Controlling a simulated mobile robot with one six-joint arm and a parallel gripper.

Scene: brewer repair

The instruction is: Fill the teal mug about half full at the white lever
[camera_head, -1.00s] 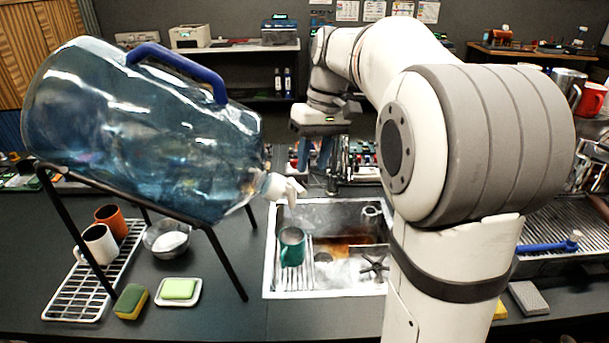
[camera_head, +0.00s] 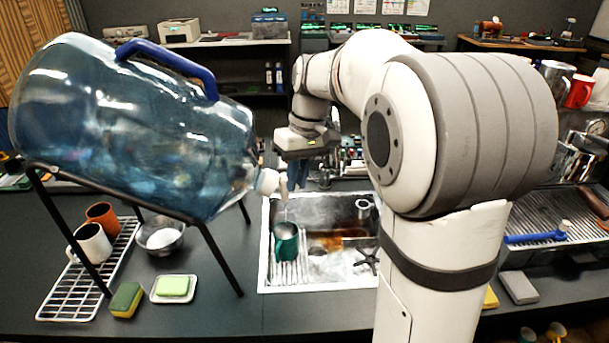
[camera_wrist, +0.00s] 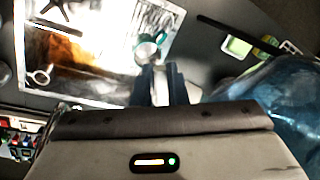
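The teal mug (camera_head: 286,243) stands upright on the ribbed rack in the sink, below the tap of the tilted blue bottle (camera_head: 135,125). The white lever (camera_head: 283,184) is on the tap at the bottle's neck. A thin pale line, apparently water, runs from the tap towards the mug. The water level inside cannot be seen. My gripper (camera_head: 312,173) points down just behind and right of the lever.
The sink (camera_head: 264,265) has a black star-shaped handle (camera_head: 367,261) on its right. The black stand carries the bottle. A white mug (camera_head: 91,243) and an orange mug (camera_head: 102,216) stand on a drying rack at left. A sponge (camera_head: 126,299) and a soap dish (camera_head: 157,296) lie in front.

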